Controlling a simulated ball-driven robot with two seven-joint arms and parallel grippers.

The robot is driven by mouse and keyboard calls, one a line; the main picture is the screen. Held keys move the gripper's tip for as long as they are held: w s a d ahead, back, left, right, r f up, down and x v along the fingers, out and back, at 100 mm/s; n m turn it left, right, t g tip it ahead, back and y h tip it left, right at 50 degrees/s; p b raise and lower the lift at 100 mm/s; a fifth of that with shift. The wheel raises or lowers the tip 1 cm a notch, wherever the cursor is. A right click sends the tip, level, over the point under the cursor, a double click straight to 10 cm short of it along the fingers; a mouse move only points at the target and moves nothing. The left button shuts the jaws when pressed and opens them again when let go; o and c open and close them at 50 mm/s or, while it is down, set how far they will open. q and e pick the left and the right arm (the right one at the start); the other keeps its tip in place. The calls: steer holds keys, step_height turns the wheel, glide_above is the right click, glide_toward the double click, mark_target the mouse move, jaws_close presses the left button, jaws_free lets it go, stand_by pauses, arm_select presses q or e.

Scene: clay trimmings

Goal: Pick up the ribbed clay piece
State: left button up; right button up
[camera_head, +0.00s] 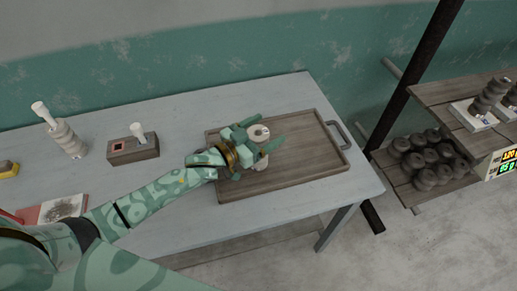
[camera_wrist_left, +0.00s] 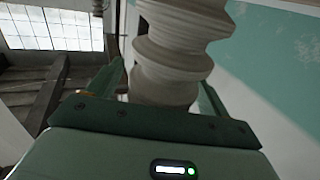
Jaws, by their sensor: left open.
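The ribbed clay piece (camera_head: 260,132) stands on the wooden tray (camera_head: 312,165), its pale round top showing between my fingers in the head view. In the left wrist view the clay piece (camera_wrist_left: 178,55) is a pale beige, wavy-ridged column rising straight ahead of the palm. My left gripper (camera_head: 271,129) is open, with one finger on each side of the piece. It also fills the lower part of the left wrist view (camera_wrist_left: 165,88). Whether the fingers touch the clay cannot be told. My right gripper is not in view.
The tray has a raised rim and a metal handle (camera_head: 339,134) on the grey table (camera_head: 200,112). Another ribbed piece (camera_head: 66,138) and a small wooden box (camera_head: 133,149) stand at left. A shelf (camera_head: 452,92) with dark ribbed pieces is at right.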

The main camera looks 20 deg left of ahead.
arm_select(q)
steer(key=shift+r, duration=0.1)
jaws_close()
